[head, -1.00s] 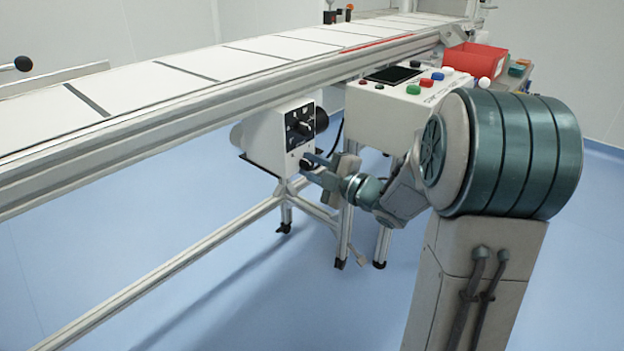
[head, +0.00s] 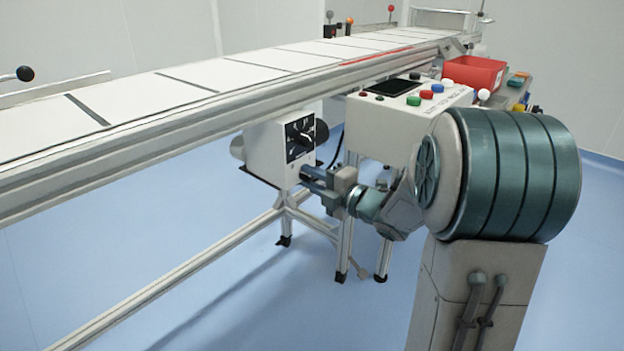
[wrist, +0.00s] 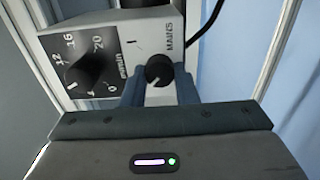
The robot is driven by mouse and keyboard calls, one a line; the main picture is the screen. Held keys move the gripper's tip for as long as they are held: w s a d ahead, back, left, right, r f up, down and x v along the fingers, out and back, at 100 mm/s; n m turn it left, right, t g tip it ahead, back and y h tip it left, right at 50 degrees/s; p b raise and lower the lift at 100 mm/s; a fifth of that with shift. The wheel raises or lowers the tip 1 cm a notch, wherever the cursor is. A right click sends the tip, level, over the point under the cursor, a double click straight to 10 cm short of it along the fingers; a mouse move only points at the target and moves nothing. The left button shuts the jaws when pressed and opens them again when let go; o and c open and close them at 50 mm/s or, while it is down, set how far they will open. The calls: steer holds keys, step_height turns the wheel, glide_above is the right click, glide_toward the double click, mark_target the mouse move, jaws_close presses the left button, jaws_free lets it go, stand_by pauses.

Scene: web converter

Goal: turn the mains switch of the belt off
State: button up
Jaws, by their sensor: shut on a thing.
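The mains switch is a round black knob (wrist: 159,70) beside the word MAINS on the white drive box, which shows in the wrist view. My gripper (wrist: 159,86) has one blue-grey finger on each side of this knob and is shut on it. A light mark shows low on the knob, but its exact setting is hard to read. In the head view my gripper (head: 309,177) is at the lower front of the white drive box (head: 268,150) under the belt (head: 225,82), and its fingers hide most of the knob.
A larger black speed dial (wrist: 84,72) with a numbered scale sits left of the switch. A white control box (head: 395,120) with coloured buttons stands close to the right. A red bin (head: 474,73) is behind it. Frame legs and a rail (head: 210,262) run below the belt.

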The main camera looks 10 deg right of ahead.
steer(key=shift+f, duration=0.1)
steer(key=o, duration=1)
steer(key=p+v, duration=0.3)
steer(key=v, duration=1.1)
steer(key=shift+p, duration=0.3)
